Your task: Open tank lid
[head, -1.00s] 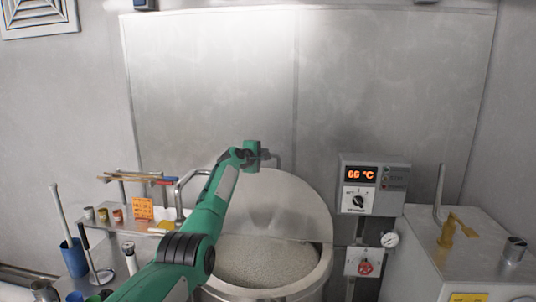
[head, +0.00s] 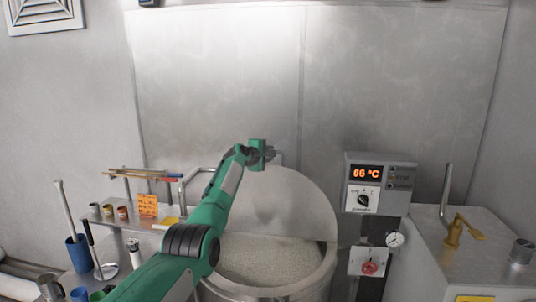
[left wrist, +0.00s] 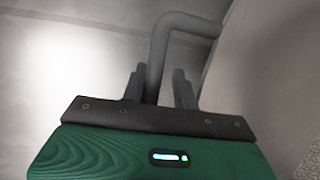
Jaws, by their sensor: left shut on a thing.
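The round steel tank (head: 325,272) stands in front of me with pale granular contents (head: 265,262) showing inside. Its half-disc lid (head: 300,205) stands raised at the back of the tank. My left gripper (head: 270,155) is at the lid's top edge, shut on the bent lid handle (head: 281,158). In the left wrist view, the grey handle bar (left wrist: 157,75) runs between the two fingers of the gripper (left wrist: 160,88). The arm covers the left part of the lid and tank. My right gripper is not in view.
A control box (head: 376,185) reading 66 °C and a gauge (head: 394,240) are right of the tank. A cabinet with a yellow tap (head: 455,232) stands far right. A shelf with small cups (head: 108,210) and a blue container (head: 77,252) is left.

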